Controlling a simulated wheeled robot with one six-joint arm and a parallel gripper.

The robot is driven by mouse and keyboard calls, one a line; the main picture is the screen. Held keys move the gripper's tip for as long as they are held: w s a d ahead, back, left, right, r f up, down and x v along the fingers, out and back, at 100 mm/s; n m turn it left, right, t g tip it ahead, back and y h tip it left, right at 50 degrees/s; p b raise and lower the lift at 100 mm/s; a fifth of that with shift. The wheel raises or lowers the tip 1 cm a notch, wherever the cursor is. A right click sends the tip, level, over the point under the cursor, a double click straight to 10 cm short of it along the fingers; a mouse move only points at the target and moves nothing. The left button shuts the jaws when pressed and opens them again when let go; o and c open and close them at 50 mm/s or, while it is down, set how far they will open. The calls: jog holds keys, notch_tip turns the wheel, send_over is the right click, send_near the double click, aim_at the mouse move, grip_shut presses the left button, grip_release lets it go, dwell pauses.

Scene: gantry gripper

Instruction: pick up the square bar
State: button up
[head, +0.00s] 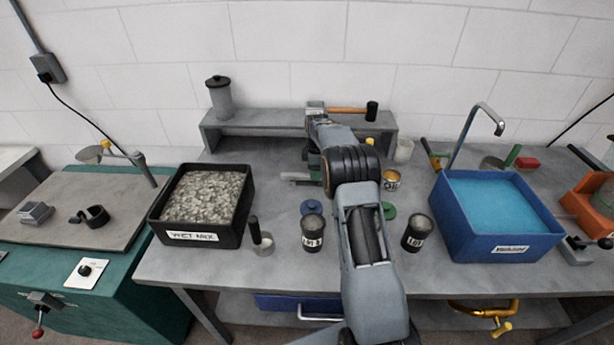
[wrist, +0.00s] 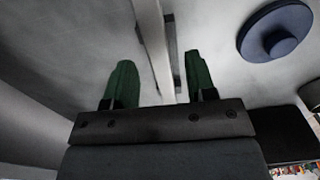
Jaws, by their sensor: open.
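The square bar (wrist: 152,45) is a long, pale grey piece in the wrist view. It runs from the top edge down between the two green fingers of my gripper (wrist: 160,82). The fingers are apart, one on each side of the bar, with gaps showing. I cannot tell how deep the bar sits between them. In the head view my gripper (head: 314,160) is low over the back middle of the bench, mostly hidden by my arm. A small grey piece beside it (head: 292,177) looks like the bar's end.
A black tray of gravel (head: 153,217) stands left, a blue bin (head: 470,245) right. Dark cups (head: 312,236) (head: 417,236) stand in front. A raised shelf (head: 270,122) behind carries a hammer (head: 350,110) and a lidded jar (head: 220,100). A round dark lid (wrist: 278,28) is near my gripper's right.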

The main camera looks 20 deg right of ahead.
jog(key=shift+f, duration=0.95)
jog(key=shift+c, duration=0.4)
grip_shut()
